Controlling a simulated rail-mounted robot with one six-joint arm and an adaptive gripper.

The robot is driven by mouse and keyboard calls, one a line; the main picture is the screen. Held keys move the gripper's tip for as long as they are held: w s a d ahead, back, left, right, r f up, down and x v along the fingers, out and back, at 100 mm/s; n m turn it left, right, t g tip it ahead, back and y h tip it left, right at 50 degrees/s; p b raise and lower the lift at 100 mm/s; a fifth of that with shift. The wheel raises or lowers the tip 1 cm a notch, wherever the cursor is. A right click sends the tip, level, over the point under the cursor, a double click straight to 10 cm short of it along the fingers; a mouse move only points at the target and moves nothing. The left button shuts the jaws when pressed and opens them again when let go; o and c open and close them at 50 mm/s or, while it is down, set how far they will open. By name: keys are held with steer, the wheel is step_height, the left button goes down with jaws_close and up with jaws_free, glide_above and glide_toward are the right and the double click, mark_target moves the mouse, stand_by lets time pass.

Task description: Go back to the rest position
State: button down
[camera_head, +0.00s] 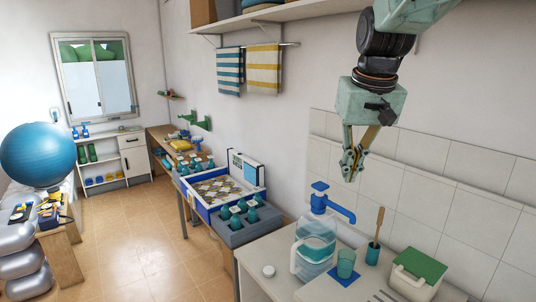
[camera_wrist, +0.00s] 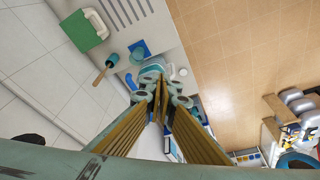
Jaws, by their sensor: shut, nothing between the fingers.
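My gripper (camera_head: 351,170) hangs from my arm at the upper right of the head view, pointing down. It is shut and empty, above the counter and in front of the tiled wall. In the wrist view the gripper (camera_wrist: 160,85) shows its fingers together in the middle, with the counter and floor far below. No object touches it.
Below on the counter stand a clear jug (camera_head: 313,248), a teal cup (camera_head: 346,264), a blue tap (camera_head: 332,204), a brush in a holder (camera_head: 375,240) and a green-lidded box (camera_head: 418,270).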

steer(key=s+f+b, duration=0.3)
steer(key=s+f, duration=0.1)
steer(key=s, duration=0.9)
steer(key=s+f+b, duration=0.3)
steer(key=s+f, duration=0.2)
steer(key=s, duration=0.7)
steer(key=s+f+b, duration=0.3)
steer(key=s+f, duration=0.1)
steer(key=s, duration=0.9)
steer(key=shift+s+f+m+t, duration=0.2)
steer(key=shift+s+m+t, duration=0.1)
steer(key=shift+s, duration=0.05)
